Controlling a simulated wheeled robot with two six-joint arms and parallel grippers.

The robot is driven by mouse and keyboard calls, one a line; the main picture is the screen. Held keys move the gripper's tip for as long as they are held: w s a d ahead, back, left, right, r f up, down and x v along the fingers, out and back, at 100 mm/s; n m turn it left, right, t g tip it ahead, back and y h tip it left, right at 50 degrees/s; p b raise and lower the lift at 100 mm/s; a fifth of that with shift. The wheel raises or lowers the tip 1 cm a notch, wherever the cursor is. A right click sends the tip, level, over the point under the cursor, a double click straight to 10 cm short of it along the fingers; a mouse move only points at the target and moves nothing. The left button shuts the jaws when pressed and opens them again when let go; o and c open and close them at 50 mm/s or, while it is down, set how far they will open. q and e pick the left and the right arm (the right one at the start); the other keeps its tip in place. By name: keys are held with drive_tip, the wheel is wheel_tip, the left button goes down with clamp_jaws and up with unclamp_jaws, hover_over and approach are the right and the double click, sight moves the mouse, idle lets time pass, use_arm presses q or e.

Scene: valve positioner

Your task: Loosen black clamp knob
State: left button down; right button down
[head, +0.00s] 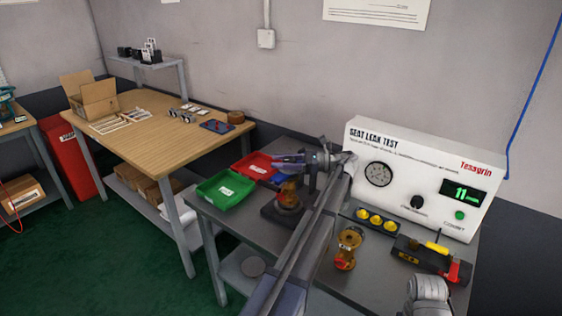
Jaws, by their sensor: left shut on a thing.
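My left gripper (284,163) is at the end of the arm that crosses the middle of the head view. Its fingers point left, just above a dark clamp fixture (270,212) on the grey bench. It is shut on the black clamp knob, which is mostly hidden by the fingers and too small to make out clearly. A brass-coloured valve (288,197) stands in the fixture right below the gripper. A second brass valve (347,248) stands on the bench to the right of my arm.
A green tray (226,190) and a red tray (255,166) lie left of the fixture. The white seat leak test box (420,175) stands at the back right, showing 11. Yellow caps (375,219) and a black-and-red tool (432,258) lie before it. A wooden table (160,140) is further left.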

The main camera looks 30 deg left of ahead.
use_arm(q)
drive_tip(key=shift+s+n+g+h, duration=0.1)
drive_tip(key=shift+n+g+h, duration=0.3)
drive_tip(key=shift+g, duration=0.1)
drive_tip(key=shift+c, duration=1.4)
unclamp_jaws()
drive_tip(key=shift+a, duration=0.1)
